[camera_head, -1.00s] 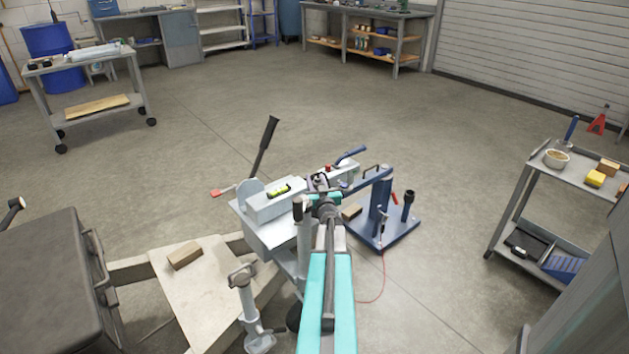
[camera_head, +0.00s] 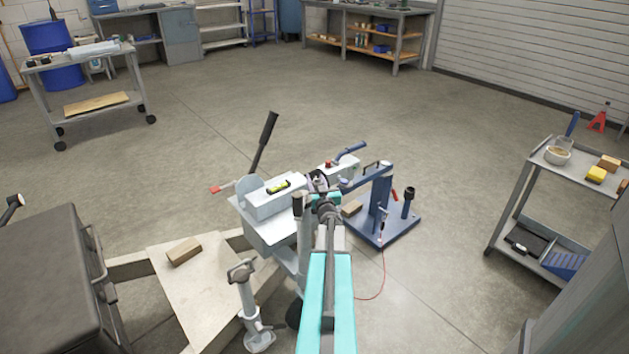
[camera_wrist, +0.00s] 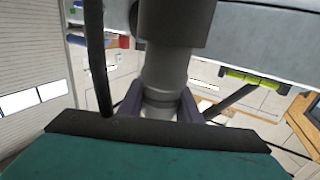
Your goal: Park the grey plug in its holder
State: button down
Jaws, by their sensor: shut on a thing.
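My gripper (camera_wrist: 160,104) is shut on a grey cylindrical plug (camera_wrist: 166,72) in the wrist view, one dark jaw on each side. The plug's far end meets a wider, darker grey collar (camera_wrist: 178,22); I cannot tell whether that collar is part of the plug or its holder. The pale trailer coupling (camera_wrist: 262,42) lies right beside it, with a yellow-green level. I cannot pick out the holder for certain.
A blue stand (camera_head: 399,229) with posts and a thin red cable is to the right of the coupling. A black-gripped lever (camera_head: 264,142) rises on its left. A jack (camera_head: 243,300), a wood block (camera_head: 184,252) and a dark box (camera_head: 50,265) lie nearer.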

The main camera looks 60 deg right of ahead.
jog(key=shift+f, duration=0.45)
jog(key=c, duration=1.2)
grip_release()
jog(key=shift+s, duration=0.1)
jog(key=v, duration=0.7)
jog(key=shift+s, duration=0.15)
jog(key=shift+s+a, duration=0.15)
